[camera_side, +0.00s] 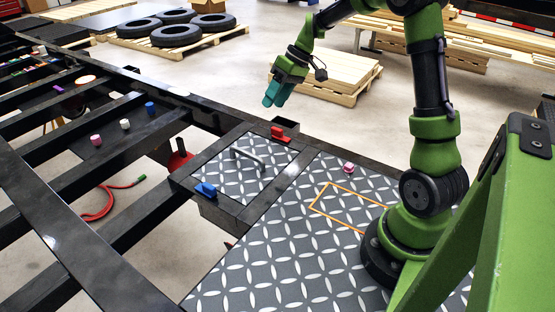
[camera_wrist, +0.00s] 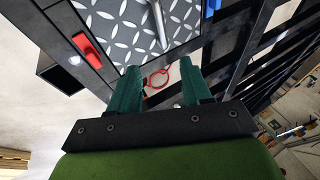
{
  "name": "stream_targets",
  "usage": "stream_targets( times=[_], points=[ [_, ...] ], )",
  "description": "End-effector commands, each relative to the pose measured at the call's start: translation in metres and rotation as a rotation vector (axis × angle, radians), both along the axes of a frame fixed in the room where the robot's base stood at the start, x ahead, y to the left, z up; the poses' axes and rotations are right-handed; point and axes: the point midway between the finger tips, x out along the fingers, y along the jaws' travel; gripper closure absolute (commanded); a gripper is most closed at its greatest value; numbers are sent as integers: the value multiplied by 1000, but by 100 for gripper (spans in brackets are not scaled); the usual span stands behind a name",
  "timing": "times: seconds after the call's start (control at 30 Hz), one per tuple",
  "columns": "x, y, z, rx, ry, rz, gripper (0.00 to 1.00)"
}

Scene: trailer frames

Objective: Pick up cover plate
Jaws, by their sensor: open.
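The cover plate (camera_side: 229,178) is a square diamond-patterned metal plate with a grey bar handle (camera_side: 247,160), set in a black frame in the side view. A red clamp (camera_side: 279,134) sits at its far right edge and a blue clamp (camera_side: 205,190) at its near left edge. My gripper (camera_side: 270,98) is above and beyond the plate, apart from it, with teal fingers. In the wrist view the fingers of my gripper (camera_wrist: 160,85) are apart with nothing between them. The plate (camera_wrist: 122,22), handle (camera_wrist: 158,22) and red clamp (camera_wrist: 88,48) show at the top.
An orange rectangle (camera_side: 345,206) marks the diamond-plate deck beside the cover plate, with a pink knob (camera_side: 348,168) near it. Black trailer beams (camera_side: 110,150) with several small coloured knobs lie left. A red hose (camera_side: 97,207) lies below. Tyres (camera_side: 176,35) and wooden pallets (camera_side: 335,75) stand behind.

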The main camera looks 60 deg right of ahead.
Motion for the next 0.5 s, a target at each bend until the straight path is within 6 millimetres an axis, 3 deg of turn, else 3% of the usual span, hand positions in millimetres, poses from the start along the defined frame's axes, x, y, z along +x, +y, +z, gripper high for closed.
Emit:
stream_targets(
  times=[0.17,0.5],
  points=[
    [6,10,-21,-2,-2,21,52],
    [26,39,-84,-2,-1,18,52]
  ],
)
